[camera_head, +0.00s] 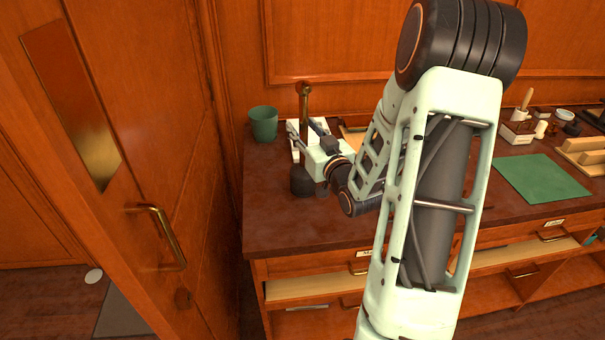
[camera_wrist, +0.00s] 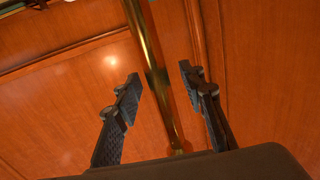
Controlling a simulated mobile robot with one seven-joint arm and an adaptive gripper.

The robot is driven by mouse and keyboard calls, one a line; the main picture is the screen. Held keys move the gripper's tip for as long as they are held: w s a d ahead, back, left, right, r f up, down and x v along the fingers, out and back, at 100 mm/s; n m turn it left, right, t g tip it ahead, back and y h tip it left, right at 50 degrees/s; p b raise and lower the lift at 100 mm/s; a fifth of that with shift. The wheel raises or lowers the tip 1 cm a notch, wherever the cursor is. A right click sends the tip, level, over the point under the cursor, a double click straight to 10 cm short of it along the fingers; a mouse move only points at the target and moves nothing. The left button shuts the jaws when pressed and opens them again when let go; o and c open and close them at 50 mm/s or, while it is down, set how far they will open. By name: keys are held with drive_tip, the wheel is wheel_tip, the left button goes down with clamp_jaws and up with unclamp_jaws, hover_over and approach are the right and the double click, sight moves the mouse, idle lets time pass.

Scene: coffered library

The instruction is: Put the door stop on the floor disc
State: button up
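The door stop appears to be the tall brass post with a round knob (camera_head: 304,90) and a dark heavy base (camera_head: 301,182), standing upright on the left end of the dark counter. Its brass post (camera_wrist: 160,80) also shows in the wrist view. My gripper (camera_wrist: 160,75) is open, with a dark finger on each side of the post in the picture and gaps to both. I cannot tell how deep the post lies between them. The floor disc seems to be the small pale disc (camera_head: 93,276) on the floor at the far left.
A green cup (camera_head: 263,124) stands left of the post on the counter (camera_head: 268,215). A door with a brass handle (camera_head: 168,238) stands between counter and disc. A green mat (camera_head: 541,178) and desk items lie at right. Drawers below the counter are partly open.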

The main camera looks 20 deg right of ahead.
clamp_jaws()
drive_tip(key=shift+w+r, duration=0.1)
drive_tip(key=shift+r, duration=0.1)
idle(0.3)
